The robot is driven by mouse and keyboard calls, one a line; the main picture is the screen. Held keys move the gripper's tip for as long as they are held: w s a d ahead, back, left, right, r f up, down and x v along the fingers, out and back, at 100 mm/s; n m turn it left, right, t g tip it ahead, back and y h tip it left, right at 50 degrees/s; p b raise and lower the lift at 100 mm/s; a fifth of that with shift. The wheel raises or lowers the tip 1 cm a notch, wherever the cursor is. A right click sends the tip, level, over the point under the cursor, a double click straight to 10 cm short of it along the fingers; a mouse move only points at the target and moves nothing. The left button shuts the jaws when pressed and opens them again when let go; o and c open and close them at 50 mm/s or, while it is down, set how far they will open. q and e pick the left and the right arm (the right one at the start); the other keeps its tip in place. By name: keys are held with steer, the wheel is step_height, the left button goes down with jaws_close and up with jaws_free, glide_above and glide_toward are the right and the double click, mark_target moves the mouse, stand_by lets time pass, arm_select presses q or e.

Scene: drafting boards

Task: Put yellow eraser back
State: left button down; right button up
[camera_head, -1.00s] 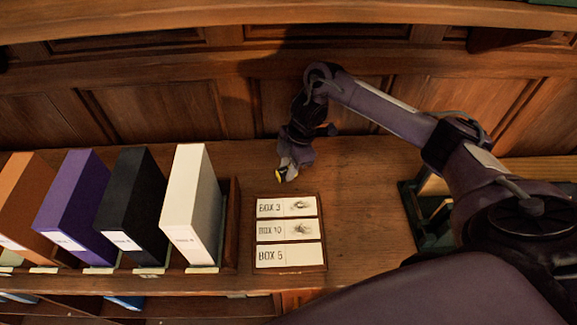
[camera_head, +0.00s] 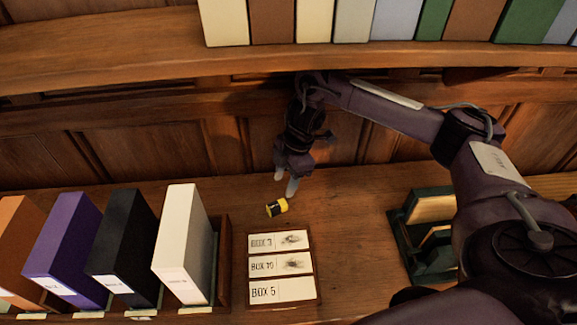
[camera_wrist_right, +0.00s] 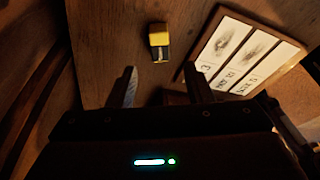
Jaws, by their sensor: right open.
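The yellow eraser (camera_head: 277,207), with a dark band, lies on the wooden desk just behind the label board. It also shows in the right wrist view (camera_wrist_right: 159,40), ahead of the fingers and apart from them. My right gripper (camera_head: 286,187) is open and empty, its two fingers pointing down above and just behind the eraser. In the right wrist view the fingers (camera_wrist_right: 161,88) stand spread with bare desk between them. The label board (camera_head: 282,307) holds cards reading BOX 3, BOX 10 and BOX 5, the upper two smudged. My left gripper is not in view.
Orange, purple (camera_head: 66,245), black (camera_head: 127,240) and white (camera_head: 184,240) box files stand in a rack at left. A green holder (camera_head: 425,235) stands at right beside my arm. Books line a shelf (camera_head: 300,60) above. Desk behind the files is clear.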

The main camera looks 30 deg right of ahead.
steer(key=v, duration=0.3)
steer(key=shift+d+r, duration=0.1)
steer(key=shift+r, duration=0.25)
stand_by(0.3)
